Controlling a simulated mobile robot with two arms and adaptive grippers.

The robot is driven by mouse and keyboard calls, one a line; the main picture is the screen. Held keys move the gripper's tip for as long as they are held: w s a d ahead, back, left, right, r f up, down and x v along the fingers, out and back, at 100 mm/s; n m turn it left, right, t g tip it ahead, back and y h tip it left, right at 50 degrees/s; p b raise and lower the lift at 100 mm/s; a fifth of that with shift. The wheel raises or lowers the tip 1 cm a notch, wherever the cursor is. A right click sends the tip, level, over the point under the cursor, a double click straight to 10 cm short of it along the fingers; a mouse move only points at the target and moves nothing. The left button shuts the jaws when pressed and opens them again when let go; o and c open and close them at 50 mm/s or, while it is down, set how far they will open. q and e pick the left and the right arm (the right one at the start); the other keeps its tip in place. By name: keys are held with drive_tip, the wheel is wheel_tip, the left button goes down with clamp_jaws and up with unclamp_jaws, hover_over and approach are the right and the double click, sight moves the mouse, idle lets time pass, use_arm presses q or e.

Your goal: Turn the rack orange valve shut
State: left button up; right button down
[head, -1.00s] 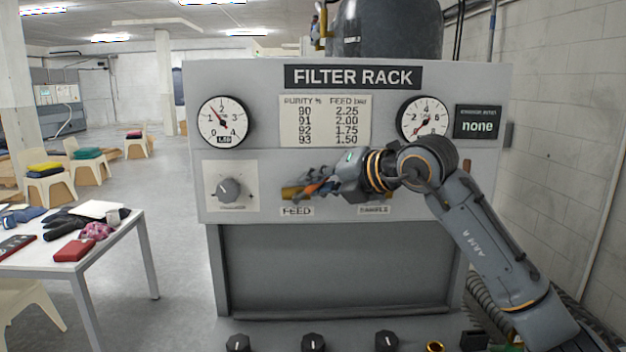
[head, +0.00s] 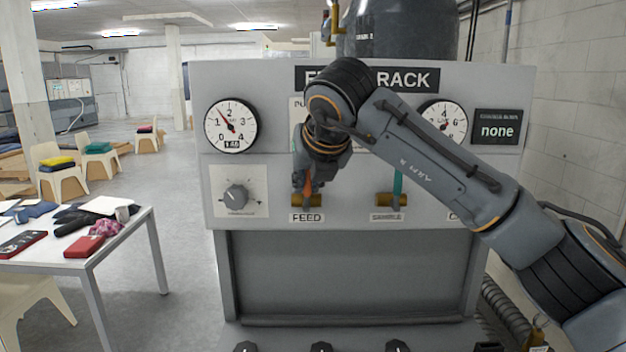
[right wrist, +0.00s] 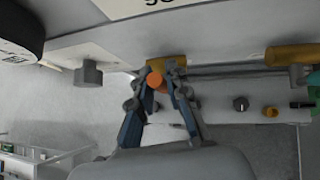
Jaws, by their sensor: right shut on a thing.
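The orange valve handle (head: 309,186) is at the brass FEED valve (head: 317,201) on the rack front, above the FEED label. My right gripper (head: 304,186) comes down on it from above and is shut on the handle. In the head view the gripper covers much of the handle, and the part that shows looks roughly upright. In the right wrist view the rounded orange handle end (right wrist: 155,79) sits between the two fingers, in front of the brass body (right wrist: 166,66). My left gripper is not in view.
The SAMPLE valve with its teal upright handle (head: 398,182) is right of the FEED valve, under my right arm. A grey knob (head: 236,196) is to the left. Gauges (head: 231,125) are above. A cluttered white table (head: 120,242) stands at the left.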

drive_tip(key=shift+a+h, duration=0.2)
drive_tip(key=shift+h, duration=0.2)
drive_tip(key=c, duration=1.3)
unclamp_jaws()
drive_tip(key=v, duration=1.2)
